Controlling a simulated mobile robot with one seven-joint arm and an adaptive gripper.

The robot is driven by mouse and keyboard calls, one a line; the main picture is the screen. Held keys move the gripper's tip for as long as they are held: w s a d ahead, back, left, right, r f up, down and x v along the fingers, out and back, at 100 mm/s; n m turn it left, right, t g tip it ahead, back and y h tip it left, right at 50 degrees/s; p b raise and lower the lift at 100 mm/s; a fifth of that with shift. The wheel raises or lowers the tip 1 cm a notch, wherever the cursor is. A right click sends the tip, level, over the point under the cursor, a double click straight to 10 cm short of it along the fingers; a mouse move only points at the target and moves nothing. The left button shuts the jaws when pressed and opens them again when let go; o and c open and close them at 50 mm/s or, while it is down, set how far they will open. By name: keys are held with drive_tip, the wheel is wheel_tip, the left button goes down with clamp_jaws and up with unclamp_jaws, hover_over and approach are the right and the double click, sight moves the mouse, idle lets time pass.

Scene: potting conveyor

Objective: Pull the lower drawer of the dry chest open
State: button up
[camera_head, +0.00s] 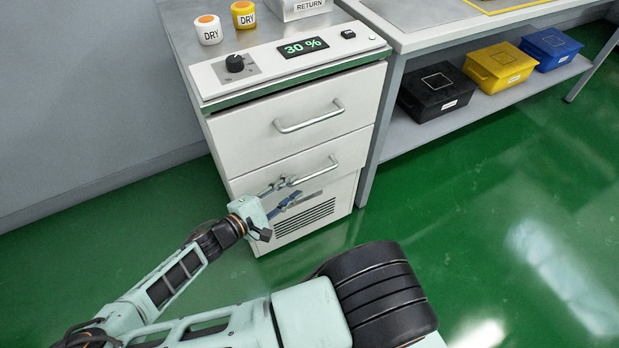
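The dry chest (290,95) is a pale cabinet with a display reading 30 %. Its lower drawer (252,180) sits beneath the upper drawer (255,128) and looks flush with the chest front. The lower drawer's bar handle (318,174) runs across its front. My gripper (294,191) is in front of the left part of this handle, with its fingers spread apart. One finger overlaps the handle's left end in the picture; the other shows lower, before the vent grille. Whether either finger touches the handle cannot be told.
Two white-and-orange or yellow DRY jars (208,30) and a RETURN box (298,8) stand on the chest. A bench (415,40) is to the right, with black, yellow and blue bins (436,92) on its lower shelf. The green floor (490,200) in front is clear.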

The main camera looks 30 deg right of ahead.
sight(304, 181)
drive_tip(key=b+x, duration=0.1)
drive_tip(key=x, duration=0.6)
drive_tip(key=shift+d, duration=0.1)
clamp_jaws()
